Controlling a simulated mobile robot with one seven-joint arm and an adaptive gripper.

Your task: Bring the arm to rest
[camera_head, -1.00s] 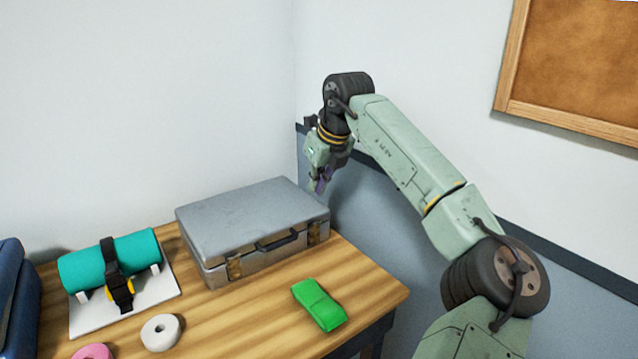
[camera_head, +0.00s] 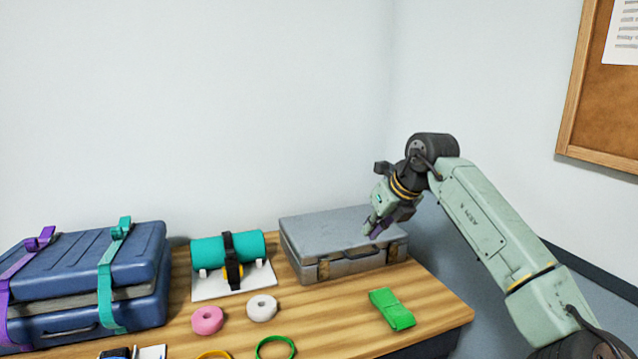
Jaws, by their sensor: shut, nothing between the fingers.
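My arm rises from the lower right, and my gripper (camera_head: 375,230) hangs in front of the right part of the grey metal case (camera_head: 320,233) in the picture. Its fingers are shut and hold nothing. I cannot tell the exact gap between the fingertips and the case. The case is closed, with a dark handle and two latches on its front.
A wooden table (camera_head: 330,318) carries a green folded strap (camera_head: 392,309), white (camera_head: 262,297) and pink (camera_head: 207,311) rolls, a teal roll (camera_head: 215,249) strapped on a white stand, and a blue suitcase (camera_head: 95,253) with purple and teal straps. A corkboard (camera_head: 600,110) hangs right.

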